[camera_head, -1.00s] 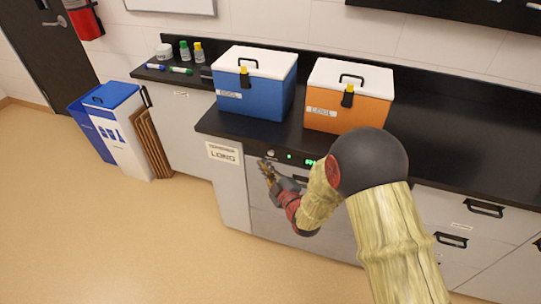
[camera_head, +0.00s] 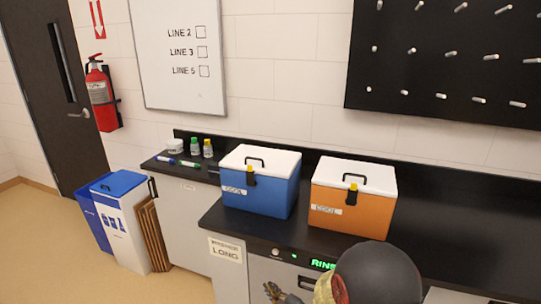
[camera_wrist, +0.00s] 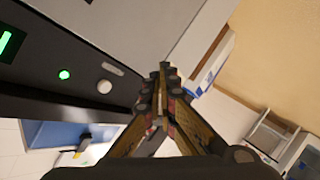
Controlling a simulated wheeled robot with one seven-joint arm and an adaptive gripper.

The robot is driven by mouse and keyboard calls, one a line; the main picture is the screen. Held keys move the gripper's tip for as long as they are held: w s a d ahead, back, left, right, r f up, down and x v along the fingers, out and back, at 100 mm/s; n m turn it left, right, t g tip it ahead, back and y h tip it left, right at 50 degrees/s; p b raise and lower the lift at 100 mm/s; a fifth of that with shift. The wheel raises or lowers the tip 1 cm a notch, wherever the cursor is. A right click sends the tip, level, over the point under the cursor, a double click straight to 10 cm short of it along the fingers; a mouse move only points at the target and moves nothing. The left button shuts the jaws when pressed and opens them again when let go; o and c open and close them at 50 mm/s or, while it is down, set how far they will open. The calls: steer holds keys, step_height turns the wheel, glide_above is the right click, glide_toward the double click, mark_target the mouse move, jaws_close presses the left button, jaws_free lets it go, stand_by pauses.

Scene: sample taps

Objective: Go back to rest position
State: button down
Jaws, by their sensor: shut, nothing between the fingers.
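My gripper (camera_head: 279,295) shows at the bottom edge of the head view, in front of the washer panel, with most of my arm cut off by the frame. In the wrist view my gripper (camera_wrist: 166,72) has its fingers together and holds nothing. The washer (camera_head: 283,272) sits under the black counter. Its display (camera_head: 323,264) reads in green letters that look like "RINS", the end hidden by my arm. The wrist view shows its green light (camera_wrist: 64,74) and a round knob (camera_wrist: 104,87) left of my fingers, apart from them.
A blue cooler (camera_head: 258,192) and an orange cooler (camera_head: 345,214) stand closed on the counter. Small bottles (camera_head: 207,149) and markers are further left. A whiteboard (camera_head: 180,55) and black pegboard (camera_head: 450,70) hang above. Bins (camera_head: 122,225) stand left; the floor before them is clear.

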steer(key=s+d+f+m+g+h, duration=0.3)
steer(key=s+d+f+m+g, duration=0.15)
steer(key=s+f, duration=0.2)
steer(key=s+d+r+m+g+h+p, duration=0.1)
steer(key=s+d+r+m+g+h, duration=0.1)
steer(key=s+d+r+g, duration=0.35)
steer(key=s+d+r+m+t+p, duration=0.1)
steer(key=s+d+r+m, duration=0.1)
steer(key=s+r, duration=0.5)
steer(key=s+d+r+m+t+p, duration=0.1)
steer(key=s+r, duration=0.6)
steer(key=r, duration=0.8)
steer(key=s+d+r+m+p, duration=0.2)
steer(key=s+d+r, duration=0.3)
steer(key=r, duration=0.6)
steer(key=s+m, duration=0.1)
steer(key=s, duration=0.1)
steer(key=shift+s+d+t+h, duration=0.2)
steer(key=shift+s+t+h, duration=0.1)
steer(key=shift+s+t, duration=0.1)
